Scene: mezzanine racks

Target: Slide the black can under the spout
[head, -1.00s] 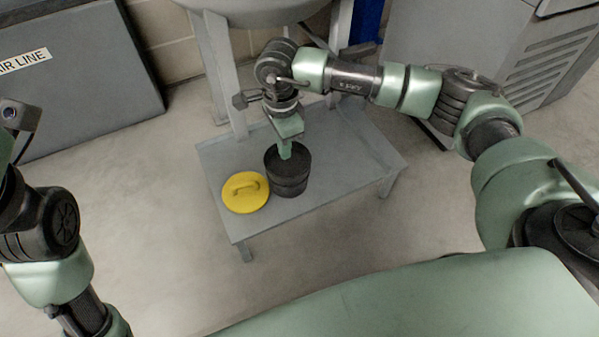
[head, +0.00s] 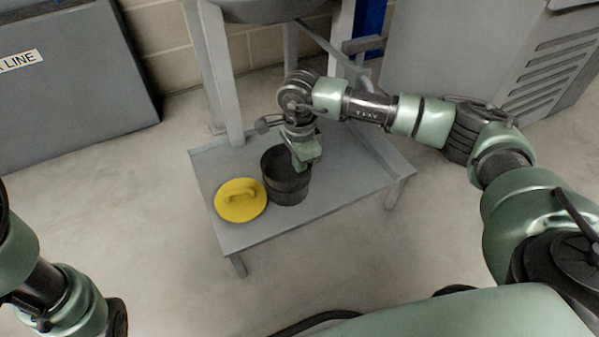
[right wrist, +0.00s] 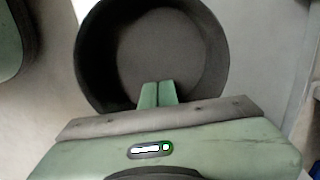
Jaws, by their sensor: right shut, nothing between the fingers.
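The black can (head: 285,185) stands upright and open-topped on a low grey table (head: 262,232). In the right wrist view the can (right wrist: 215,70) shows its wide mouth and dark inner wall. My right gripper (head: 300,167) is shut and empty at the can's right rim in the head view. In the right wrist view its closed fingers (right wrist: 157,90) overlap the near edge of the mouth; I cannot tell whether they are inside the can or touch it. A grey hopper (head: 270,8) stands above the table's back; its spout cannot be made out. My left gripper is out of view.
A yellow lid (head: 240,203) with a handle lies on the table, close to the can's left side. Grey hopper legs (head: 222,80) rise behind the table. A grey cabinet (head: 470,50) stands at the right. The tabletop's front right is clear.

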